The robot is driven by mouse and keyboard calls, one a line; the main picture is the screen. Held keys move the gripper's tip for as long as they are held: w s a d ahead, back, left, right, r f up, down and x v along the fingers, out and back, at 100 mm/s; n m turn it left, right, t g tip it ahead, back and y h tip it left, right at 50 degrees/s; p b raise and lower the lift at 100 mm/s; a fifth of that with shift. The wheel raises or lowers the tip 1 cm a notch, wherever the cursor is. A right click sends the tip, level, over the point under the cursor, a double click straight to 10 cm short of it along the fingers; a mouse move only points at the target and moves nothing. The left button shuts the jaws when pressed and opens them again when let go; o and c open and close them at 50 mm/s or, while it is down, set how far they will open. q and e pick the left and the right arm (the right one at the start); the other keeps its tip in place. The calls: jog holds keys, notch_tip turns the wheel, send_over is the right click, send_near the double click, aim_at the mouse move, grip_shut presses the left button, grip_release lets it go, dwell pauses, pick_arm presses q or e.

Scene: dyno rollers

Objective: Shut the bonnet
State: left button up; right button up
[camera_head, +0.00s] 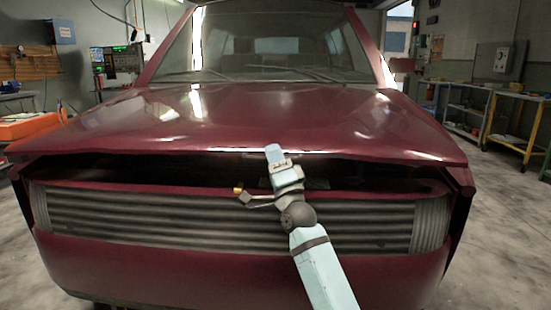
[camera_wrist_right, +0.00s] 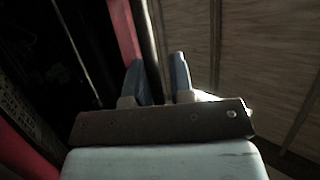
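The dark red bonnet (camera_head: 250,115) of the vehicle is slightly raised. A dark gap (camera_head: 130,170) runs along its whole front edge above the grille. My right gripper (camera_head: 273,153) is at the middle of that front edge, with its fingertips overlapping the bonnet's lip; I cannot tell whether they touch it. In the right wrist view, the two fingers of my right gripper (camera_wrist_right: 158,76) stand apart with nothing clearly held. A red strip (camera_wrist_right: 124,30) and a dark bar pass beyond them. My left gripper is not in view.
The ribbed grille (camera_head: 150,220) and red bumper (camera_head: 130,275) lie below the gap, with my right arm in front of them. A workbench (camera_head: 510,100) stands at the right. An orange case (camera_head: 28,126) is at the left. Floor shows on both sides.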

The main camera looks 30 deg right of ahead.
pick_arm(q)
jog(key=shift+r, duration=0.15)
pick_arm(e)
jog(key=shift+f, duration=0.1)
